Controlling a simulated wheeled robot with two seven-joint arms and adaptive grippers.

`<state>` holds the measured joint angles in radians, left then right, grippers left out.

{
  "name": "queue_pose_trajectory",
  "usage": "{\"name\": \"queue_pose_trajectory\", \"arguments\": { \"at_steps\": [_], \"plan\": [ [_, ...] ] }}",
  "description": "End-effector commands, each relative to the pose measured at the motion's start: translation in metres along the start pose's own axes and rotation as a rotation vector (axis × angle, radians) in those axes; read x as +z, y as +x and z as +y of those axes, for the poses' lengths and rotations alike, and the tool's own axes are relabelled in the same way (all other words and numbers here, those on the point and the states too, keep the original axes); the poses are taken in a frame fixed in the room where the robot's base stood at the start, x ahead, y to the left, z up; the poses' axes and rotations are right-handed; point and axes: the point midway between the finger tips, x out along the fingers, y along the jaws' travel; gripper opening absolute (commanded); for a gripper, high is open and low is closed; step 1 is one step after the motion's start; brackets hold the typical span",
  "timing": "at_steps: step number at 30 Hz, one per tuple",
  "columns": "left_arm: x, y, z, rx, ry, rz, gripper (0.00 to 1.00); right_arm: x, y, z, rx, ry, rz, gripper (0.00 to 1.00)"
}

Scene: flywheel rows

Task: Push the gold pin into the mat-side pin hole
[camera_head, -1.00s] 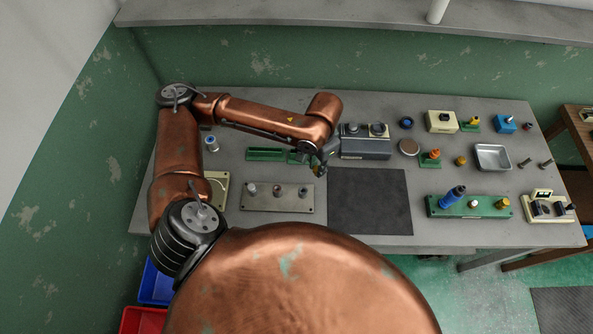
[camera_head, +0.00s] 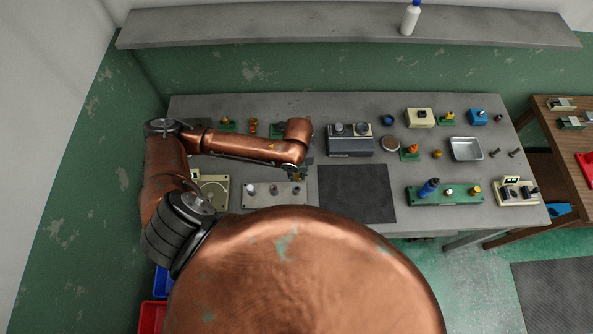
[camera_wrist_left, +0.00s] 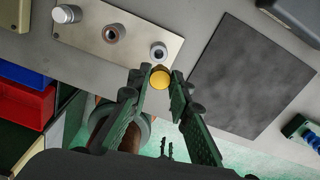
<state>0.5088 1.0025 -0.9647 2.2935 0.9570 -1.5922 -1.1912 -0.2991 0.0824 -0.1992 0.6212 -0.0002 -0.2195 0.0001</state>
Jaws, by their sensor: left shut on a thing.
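My left gripper (camera_head: 297,174) is shut on the gold pin (camera_wrist_left: 160,78), whose round yellow end shows between the fingertips in the wrist view. A grey metal plate (camera_head: 262,202) with three round fittings lies left of the dark mat (camera_head: 356,194). The mat-side pin hole (camera_wrist_left: 158,51) is a pale ring with a dark centre at the plate's right end. In the wrist view the pin appears just below this ring, apart from it in the picture; its height above the plate is hard to tell. My right gripper is not in view.
The other fittings are a brown-centred ring (camera_wrist_left: 114,34) and a white-topped one (camera_wrist_left: 66,14). A grey block with knobs (camera_head: 349,146) stands behind the mat. A green base with a blue handle (camera_head: 429,187) is to the right. The mat is bare.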

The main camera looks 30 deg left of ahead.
Motion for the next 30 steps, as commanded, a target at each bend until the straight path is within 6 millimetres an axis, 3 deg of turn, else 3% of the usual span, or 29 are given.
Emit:
{"name": "queue_pose_trajectory", "arguments": {
  "at_steps": [6, 23, 30],
  "plan": [
    [-0.002, 0.001, 0.003, 0.001, 0.095, 0.000, 0.00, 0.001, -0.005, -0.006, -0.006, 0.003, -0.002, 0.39],
    [0.000, -0.001, 0.003, 0.001, 0.094, -0.002, 0.00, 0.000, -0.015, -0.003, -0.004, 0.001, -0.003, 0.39],
    [-0.001, 0.022, 0.003, 0.000, 0.094, -0.001, 0.00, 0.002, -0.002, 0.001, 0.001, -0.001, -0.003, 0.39]
  ]
}}
